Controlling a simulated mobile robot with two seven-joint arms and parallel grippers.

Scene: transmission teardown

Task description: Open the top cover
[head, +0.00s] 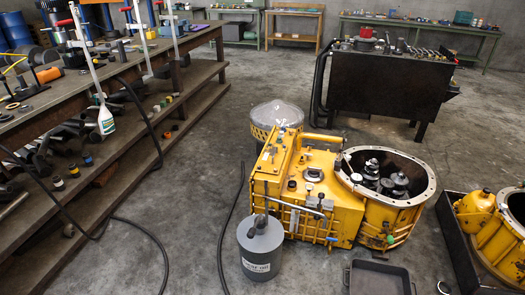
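A yellow transmission housing (345,215) stands on the floor in the middle of the head view. Its top cover seems to be the yellow plate (318,160) on its upper face, with small fittings and a silver part on it; I cannot tell its exact edges. The plate appears to lie flat on the housing. A raised yellow block (274,155) runs along its left side. At the right, the round bell opening (425,175) is open and shows grey metal parts (385,180) inside. Neither of my grippers is in view.
A grey canister (260,250) stands close in front of the housing, and a clear-domed bin (278,113) behind it. A dark tray (380,278) lies at front right. A long bench (130,90) fills the left, with hoses on the floor. Open floor (190,200) lies between.

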